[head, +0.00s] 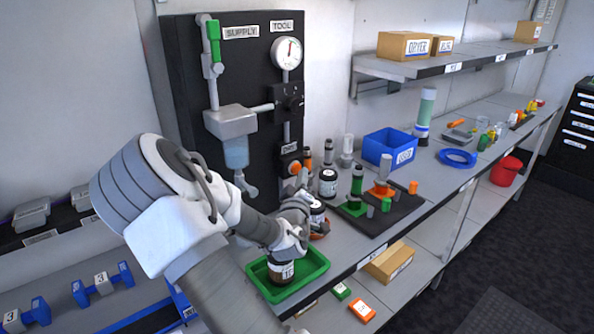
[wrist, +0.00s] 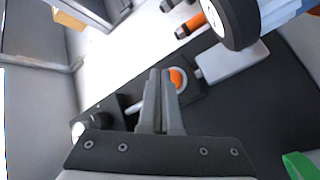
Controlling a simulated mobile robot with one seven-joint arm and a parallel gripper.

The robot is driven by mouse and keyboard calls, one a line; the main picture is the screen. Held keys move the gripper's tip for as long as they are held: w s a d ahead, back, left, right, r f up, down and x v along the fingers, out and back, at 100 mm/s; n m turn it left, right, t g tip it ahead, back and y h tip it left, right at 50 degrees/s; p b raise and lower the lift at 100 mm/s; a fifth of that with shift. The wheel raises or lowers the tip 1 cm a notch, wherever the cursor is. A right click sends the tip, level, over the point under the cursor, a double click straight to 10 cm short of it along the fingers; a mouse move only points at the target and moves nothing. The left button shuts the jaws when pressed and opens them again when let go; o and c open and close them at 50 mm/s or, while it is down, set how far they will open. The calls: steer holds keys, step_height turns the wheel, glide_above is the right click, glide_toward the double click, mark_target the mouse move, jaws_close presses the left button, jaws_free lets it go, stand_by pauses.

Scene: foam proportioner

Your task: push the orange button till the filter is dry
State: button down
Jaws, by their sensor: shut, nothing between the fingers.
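The orange button (head: 295,167) sits low on the dark panel (head: 187,75), under a small label. In the wrist view the button (wrist: 177,78) shows in a pale ring just right of my fingertips. My gripper (wrist: 160,73) is shut and empty. In the head view my gripper (head: 302,178) is close by the button; whether it touches cannot be told. The filter has a grey head (head: 230,121) and a clear bowl (head: 236,152) tinted blue, with a spout below. How much liquid is in the bowl is hard to tell.
A dark-lidded jar (head: 328,183) stands to the right. Below my wrist, a green tray (head: 318,266) holds another jar. A blue bin (head: 378,147) and a tool mat (head: 402,212) are farther right.

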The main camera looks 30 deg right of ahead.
steer(key=shift+s, duration=0.15)
steer(key=shift+s+d, duration=0.2)
steer(key=shift+s, duration=1)
steer(key=shift+s+d, duration=0.2)
steer(key=shift+s, duration=1)
steer(key=shift+s+a+f+m+g+y, duration=0.2)
steer(key=shift+f+m+g+y, duration=0.3)
steer(key=shift+m+g, duration=0.4)
steer(key=s+a+r+m+g+y+p, duration=0.1)
steer(key=s+a+r+y, duration=0.15)
steer(key=a, duration=0.35)
steer(key=s+a+r+m+g+y+p, duration=0.1)
steer(key=s+a+r+g+y+p, duration=0.1)
steer(key=a+y, duration=0.25)
steer(key=s+a+r+m+g+y+p, duration=0.1)
steer(key=s+a+r+y, duration=0.15)
steer(key=a, duration=0.35)
steer(key=s+a+r+n+g+p, duration=0.1)
steer(key=s+a+r, duration=0.1)
steer(key=s, duration=0.4)
steer(key=s+a+r+g+p, duration=0.1)
steer(key=s+a+r, duration=0.2)
steer(key=s, duration=0.3)
steer(key=s+a+r+n+g+y+p, duration=0.1)
steer(key=s+a+r, duration=0.1)
steer(key=s+r, duration=0.2)
steer(key=shift+s+a+n, duration=0.2)
steer(key=shift+s+n, duration=0.1)
steer(key=shift+s, duration=0.7)
